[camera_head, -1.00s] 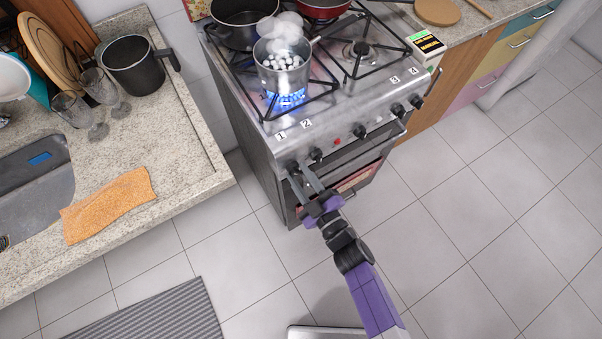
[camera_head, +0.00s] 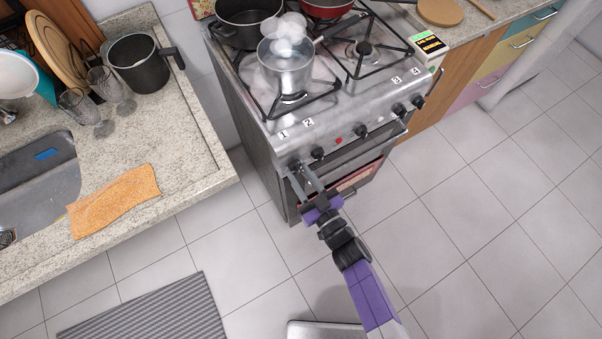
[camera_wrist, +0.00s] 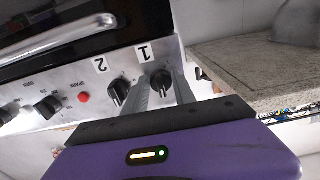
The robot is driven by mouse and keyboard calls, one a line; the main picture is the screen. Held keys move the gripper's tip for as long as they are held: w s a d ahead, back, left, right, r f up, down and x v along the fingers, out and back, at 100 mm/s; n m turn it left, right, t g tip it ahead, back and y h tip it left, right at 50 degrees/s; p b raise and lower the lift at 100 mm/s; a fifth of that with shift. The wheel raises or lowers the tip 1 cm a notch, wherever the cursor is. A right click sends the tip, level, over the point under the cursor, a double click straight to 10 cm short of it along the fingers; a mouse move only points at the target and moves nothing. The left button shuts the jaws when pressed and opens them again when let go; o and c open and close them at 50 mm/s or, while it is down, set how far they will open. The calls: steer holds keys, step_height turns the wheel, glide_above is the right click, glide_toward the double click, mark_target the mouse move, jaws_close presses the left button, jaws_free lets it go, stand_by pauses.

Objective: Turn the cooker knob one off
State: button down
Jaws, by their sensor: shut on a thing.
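The cooker (camera_head: 335,115) stands at the top middle in the head view, with its dark knobs along the front panel. Knob one (camera_head: 294,163) is the leftmost, below the label "1". It also shows in the wrist view (camera_wrist: 160,82), next to knob two (camera_wrist: 119,92). My gripper (camera_head: 298,168) reaches up to the panel and is shut on knob one, one finger on each side of it. In the wrist view my gripper (camera_wrist: 162,88) partly hides the knob's sides. A steel pot (camera_head: 285,68) sits on the front left burner with pale steam above it. No flame shows under it.
A dark pan (camera_head: 248,22) and a red pan (camera_head: 328,8) stand on the rear burners. The tiled floor in front is mostly clear.

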steer(key=shift+f, duration=0.1)
stand_by(0.3)
steer(key=c, duration=1)
jaws_free()
steer(key=shift+c, duration=0.2)
steer(key=v, duration=0.7)
steer(key=shift+s+d, duration=0.25)
steer(key=shift+s, duration=0.05)
